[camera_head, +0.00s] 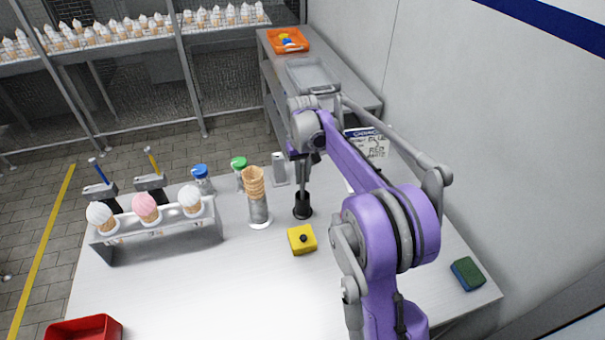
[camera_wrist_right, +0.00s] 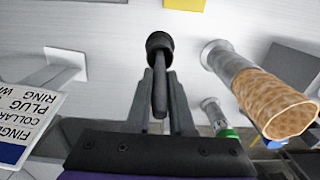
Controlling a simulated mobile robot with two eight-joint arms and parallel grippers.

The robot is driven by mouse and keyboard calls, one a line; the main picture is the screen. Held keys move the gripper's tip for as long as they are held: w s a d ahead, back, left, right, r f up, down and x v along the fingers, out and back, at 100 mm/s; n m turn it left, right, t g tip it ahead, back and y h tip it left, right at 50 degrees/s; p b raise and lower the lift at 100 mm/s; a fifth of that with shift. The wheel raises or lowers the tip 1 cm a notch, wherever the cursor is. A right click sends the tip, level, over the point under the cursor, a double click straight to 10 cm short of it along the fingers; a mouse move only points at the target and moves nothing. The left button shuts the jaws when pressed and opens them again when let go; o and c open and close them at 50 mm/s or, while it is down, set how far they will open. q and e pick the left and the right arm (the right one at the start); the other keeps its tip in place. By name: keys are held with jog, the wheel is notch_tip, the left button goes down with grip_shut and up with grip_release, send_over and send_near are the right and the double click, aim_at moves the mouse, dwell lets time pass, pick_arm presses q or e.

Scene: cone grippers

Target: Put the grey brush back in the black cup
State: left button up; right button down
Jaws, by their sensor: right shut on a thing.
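The black cup (camera_head: 302,207) stands on the white table, just behind the yellow block. It also shows in the right wrist view (camera_wrist_right: 158,42), straight ahead of the fingers. My right gripper (camera_head: 305,160) is above the cup with its fingers pointing down. In the right wrist view the gripper (camera_wrist_right: 161,78) is shut on the grey brush (camera_wrist_right: 160,98), with the handle between its fingers. The brush (camera_head: 304,182) runs down to the cup's mouth, and its lower end appears to be inside, hidden by the cup. My left gripper is out of view.
A stack of cones on a clear holder (camera_head: 259,210) stands close left of the cup. A yellow block (camera_head: 301,240) with a dark knob is in front. A sign (camera_head: 367,143) stands behind my arm. A rack of ice-cream cones (camera_head: 150,235) is at left.

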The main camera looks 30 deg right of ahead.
jog(key=shift+f, duration=0.4)
jog(key=c, duration=0.7)
grip_release()
notch_tip(320, 180, up, 11)
jog(key=shift+f, duration=0.2)
jog(key=shift+r, duration=0.15)
